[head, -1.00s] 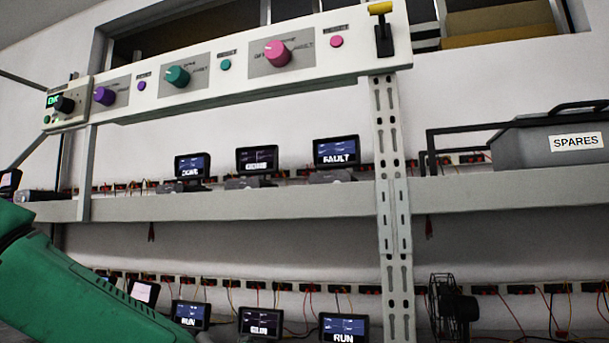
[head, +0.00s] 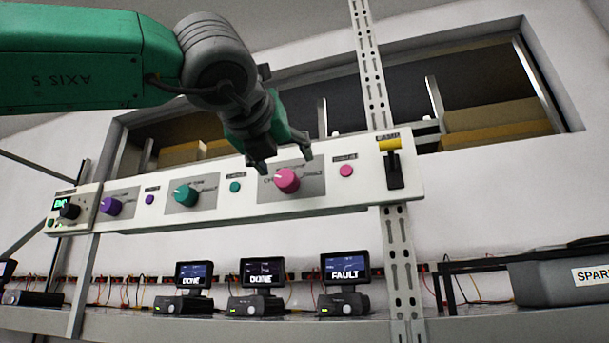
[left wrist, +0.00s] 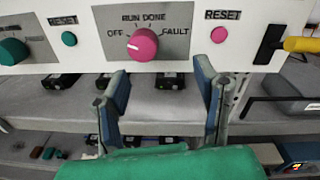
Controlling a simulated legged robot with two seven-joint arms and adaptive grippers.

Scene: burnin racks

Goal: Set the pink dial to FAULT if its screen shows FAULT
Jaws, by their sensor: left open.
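The pink dial (head: 287,181) is on the white panel; it also shows in the left wrist view (left wrist: 142,45). Its white mark lies on its left side, toward OFF; FAULT is printed to its right. The rightmost screen (head: 345,268), below the pink dial and slightly right, reads FAULT. My left gripper (head: 282,160) is open and empty in front of the panel, close to the pink dial. In the left wrist view its fingers (left wrist: 160,88) are spread below the dial, apart from it. My right gripper is not in view.
A teal dial (head: 186,195) and a purple dial (head: 110,206) are further left. A pink reset button (head: 346,171) and a yellow-handled lever (head: 391,160) are to the right. Two screens (head: 262,272) reading DONE stand on the shelf. A grey SPARES bin (head: 555,272) is at right.

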